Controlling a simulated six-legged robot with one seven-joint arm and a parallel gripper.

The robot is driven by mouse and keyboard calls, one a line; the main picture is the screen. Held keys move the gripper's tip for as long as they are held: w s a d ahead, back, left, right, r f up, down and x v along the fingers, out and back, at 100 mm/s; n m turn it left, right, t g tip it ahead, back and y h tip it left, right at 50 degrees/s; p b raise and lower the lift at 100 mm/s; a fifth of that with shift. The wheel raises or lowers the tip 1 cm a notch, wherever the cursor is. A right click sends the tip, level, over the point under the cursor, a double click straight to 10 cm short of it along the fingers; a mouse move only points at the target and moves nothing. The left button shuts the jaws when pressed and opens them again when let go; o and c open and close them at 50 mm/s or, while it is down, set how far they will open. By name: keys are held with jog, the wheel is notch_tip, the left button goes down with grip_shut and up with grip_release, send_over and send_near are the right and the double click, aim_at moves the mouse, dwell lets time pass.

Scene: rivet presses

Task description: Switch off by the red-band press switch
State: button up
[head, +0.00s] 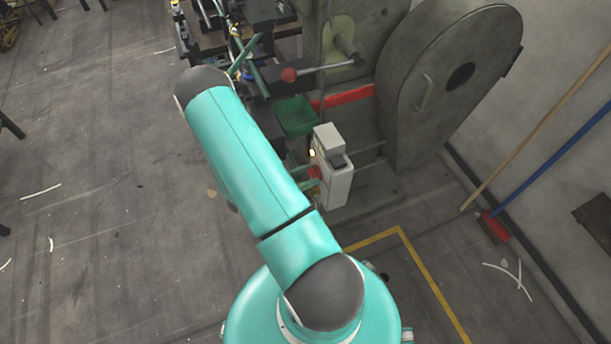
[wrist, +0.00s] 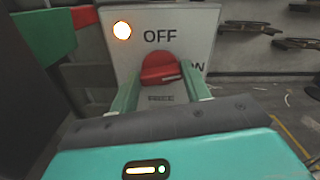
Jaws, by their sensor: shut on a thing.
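The red-band press (head: 343,97) stands at the upper middle of the head view, with a red stripe across its grey body. Its pale switch box (head: 330,160) is mounted on the near side. In the wrist view the box face (wrist: 195,22) reads OFF at the top and ON at the right, partly covered by the red knob (wrist: 161,67). The knob's bar lies nearly level, with a pale mark at its right end. A lamp (wrist: 122,30) glows at upper left. My gripper (wrist: 161,82) is shut on the knob, a green finger on each side.
A green bin (head: 295,116) sits just left of the box. A red-knobbed lever (head: 320,68) sticks out above it. A blue-handled broom (head: 550,160) leans at the right wall. The floor at left is mostly open, with scattered scraps.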

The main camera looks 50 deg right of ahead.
jog(key=n, duration=0.4)
jog(key=shift+w+n, duration=0.15)
jog(key=shift+n, duration=0.15)
jog(key=n, duration=0.3)
jog(key=shift+f+n, duration=0.1)
jog(key=shift+n, duration=0.2)
jog(key=shift+f+n, duration=0.1)
jog(key=shift+n, duration=3.6)
jog(key=o, duration=1)
jog(key=v, duration=1.4)
